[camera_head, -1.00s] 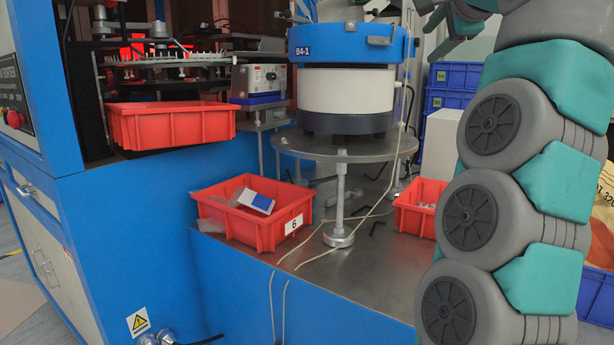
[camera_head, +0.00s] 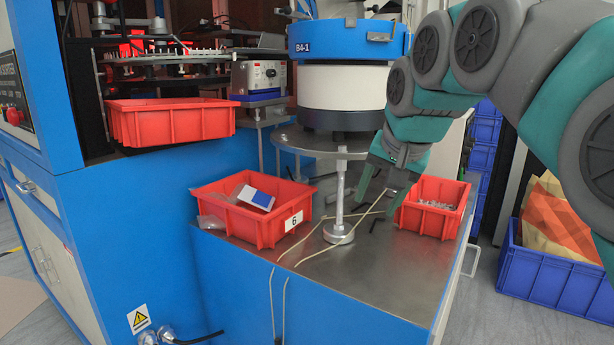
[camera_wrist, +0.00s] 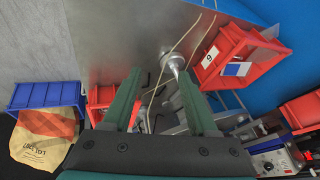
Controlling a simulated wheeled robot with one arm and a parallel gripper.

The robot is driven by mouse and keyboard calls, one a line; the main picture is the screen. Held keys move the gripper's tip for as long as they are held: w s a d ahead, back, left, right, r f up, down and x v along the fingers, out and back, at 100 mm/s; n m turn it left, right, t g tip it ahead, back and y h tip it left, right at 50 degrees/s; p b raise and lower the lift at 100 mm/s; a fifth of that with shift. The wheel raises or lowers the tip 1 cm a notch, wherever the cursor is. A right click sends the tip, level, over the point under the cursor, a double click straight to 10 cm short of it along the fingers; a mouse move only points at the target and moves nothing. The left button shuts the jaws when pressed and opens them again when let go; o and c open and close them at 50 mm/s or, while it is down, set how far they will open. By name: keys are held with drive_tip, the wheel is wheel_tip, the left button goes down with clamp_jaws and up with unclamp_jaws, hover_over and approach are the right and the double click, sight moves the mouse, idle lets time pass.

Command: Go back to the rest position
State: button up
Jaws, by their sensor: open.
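My gripper (camera_head: 378,186) is open and empty, with its fingers angled down above the metal worktop, between the feeder's post and the small red bin at the right. In the wrist view my gripper (camera_wrist: 158,97) shows two green fingers spread apart with nothing between them. The worktop (camera_wrist: 115,35) lies beyond the fingertips. My arm reaches in from the right in the head view.
A red bin marked 6 (camera_head: 235,222) holds a blue and white box (camera_head: 255,197). A smaller red bin (camera_head: 432,222) holds small parts. The round feeder (camera_head: 345,88) stands behind. Another red bin (camera_head: 170,124) is at left. A blue crate (camera_head: 540,272) stands right.

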drive_tip(key=s+d+f+n+g, duration=0.1)
drive_tip(key=s+f+n+g, duration=0.1)
drive_tip(key=s+f, duration=1.2)
drive_tip(key=s+d+f+n+g+h, duration=0.1)
drive_tip(key=s+f+g, duration=0.4)
drive_tip(key=s+f, duration=0.9)
drive_tip(key=s+d+n, duration=0.1)
drive_tip(key=s+n, duration=0.1)
drive_tip(key=s, duration=0.1)
drive_tip(key=shift+s+f, duration=0.15)
drive_tip(key=shift+s, duration=0.05)
